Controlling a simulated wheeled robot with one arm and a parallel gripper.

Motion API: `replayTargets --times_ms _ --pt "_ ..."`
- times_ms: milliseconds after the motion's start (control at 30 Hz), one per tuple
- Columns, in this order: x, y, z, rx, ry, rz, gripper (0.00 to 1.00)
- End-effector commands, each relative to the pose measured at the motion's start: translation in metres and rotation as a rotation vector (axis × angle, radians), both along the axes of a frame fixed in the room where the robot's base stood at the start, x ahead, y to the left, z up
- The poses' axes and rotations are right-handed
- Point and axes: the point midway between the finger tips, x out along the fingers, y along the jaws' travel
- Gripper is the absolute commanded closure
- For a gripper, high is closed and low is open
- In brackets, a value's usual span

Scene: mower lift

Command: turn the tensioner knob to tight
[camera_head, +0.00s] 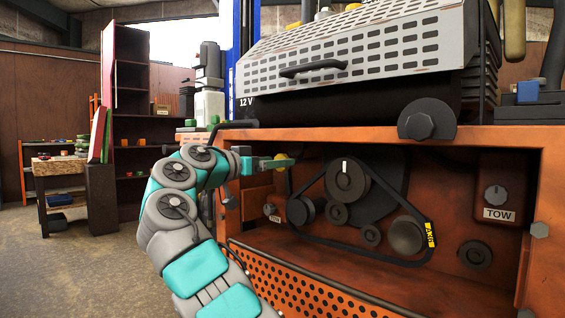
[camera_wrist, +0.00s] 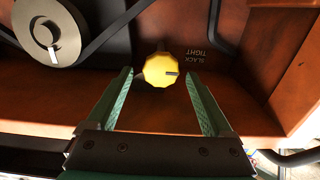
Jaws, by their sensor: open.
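The yellow tensioner knob (camera_wrist: 160,69) is faceted and sits on the orange panel in the wrist view. A dark mark on its face points to the right in that view. A label reading SLACK and TIGHT (camera_wrist: 203,57) appears upside down to its right. My gripper (camera_wrist: 159,77) is open, with one green finger on each side of the knob and visible gaps between. I cannot tell how deep the fingers reach around it. In the head view, my gripper (camera_head: 282,162) is at the left of the bay and largely hides the knob.
A black belt (camera_head: 325,238) runs around several grey pulleys (camera_head: 347,180) right of my gripper. A TOW knob (camera_head: 496,197) is at the far right. A perforated grey cover (camera_head: 370,45) stands above. The orange bay's frame (camera_head: 400,134) runs close above my gripper.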

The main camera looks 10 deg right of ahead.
Motion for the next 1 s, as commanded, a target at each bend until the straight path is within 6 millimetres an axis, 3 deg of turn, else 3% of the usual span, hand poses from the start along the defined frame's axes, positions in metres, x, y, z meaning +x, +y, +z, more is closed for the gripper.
replayTargets --times_ms 200,467,1000 --pt "0.017 -0.022 -0.001 -0.001 0.003 0.0 0.14" --pt "0.019 -0.024 -0.001 -0.002 0.002 0.001 0.14" --pt "0.019 -0.024 -0.001 -0.001 0.002 0.001 0.73"
